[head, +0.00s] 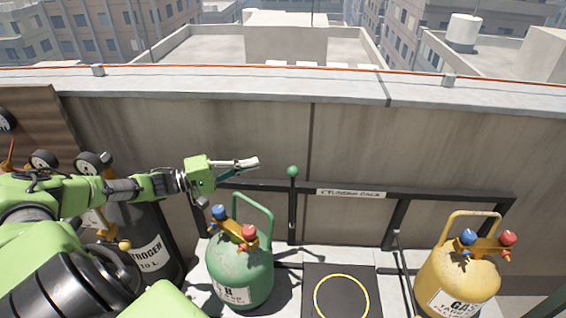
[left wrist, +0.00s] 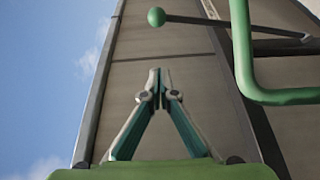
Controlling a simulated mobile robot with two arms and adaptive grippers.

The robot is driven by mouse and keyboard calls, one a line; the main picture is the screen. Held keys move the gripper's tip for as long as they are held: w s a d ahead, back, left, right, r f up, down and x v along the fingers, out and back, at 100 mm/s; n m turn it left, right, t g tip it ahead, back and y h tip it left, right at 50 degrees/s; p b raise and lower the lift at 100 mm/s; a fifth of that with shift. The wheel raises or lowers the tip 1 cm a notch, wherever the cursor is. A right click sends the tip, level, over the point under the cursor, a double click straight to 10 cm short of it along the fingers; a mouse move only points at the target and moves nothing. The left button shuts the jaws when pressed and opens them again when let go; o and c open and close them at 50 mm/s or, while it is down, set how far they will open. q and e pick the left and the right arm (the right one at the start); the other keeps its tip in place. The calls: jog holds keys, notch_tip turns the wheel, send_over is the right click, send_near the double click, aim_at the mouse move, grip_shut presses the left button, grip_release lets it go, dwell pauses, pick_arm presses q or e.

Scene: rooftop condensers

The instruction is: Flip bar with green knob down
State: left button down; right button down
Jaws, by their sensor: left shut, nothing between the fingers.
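The bar (head: 292,210) stands upright in front of the dark rack rail, with a round green knob (head: 292,171) at its top. My left gripper (head: 256,163) is shut and empty, a little left of the knob and slightly above it, apart from it in the picture. In the left wrist view the shut fingertips (left wrist: 160,75) point at the wall, with the knob (left wrist: 156,17) above them and the bar (left wrist: 225,25) running right from it. My right gripper is not in view.
A green cylinder (head: 240,270) with a tall handle stands below my left gripper. A yellow cylinder (head: 457,280) stands at the right. The rack rail (head: 440,195) runs along the parapet wall (head: 420,140). A black pad (head: 311,280) with a yellow ring lies between the cylinders.

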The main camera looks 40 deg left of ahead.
aim_at(293, 171)
pick_arm(q)
jog(key=shift+d, duration=0.1)
jog(key=w+d+b, duration=0.1)
jog(key=w+d, duration=0.4)
jog(key=d, duration=0.2)
jog(key=shift+d+b, duration=0.4)
dwell(0.4)
jog(key=shift+w, duration=0.1)
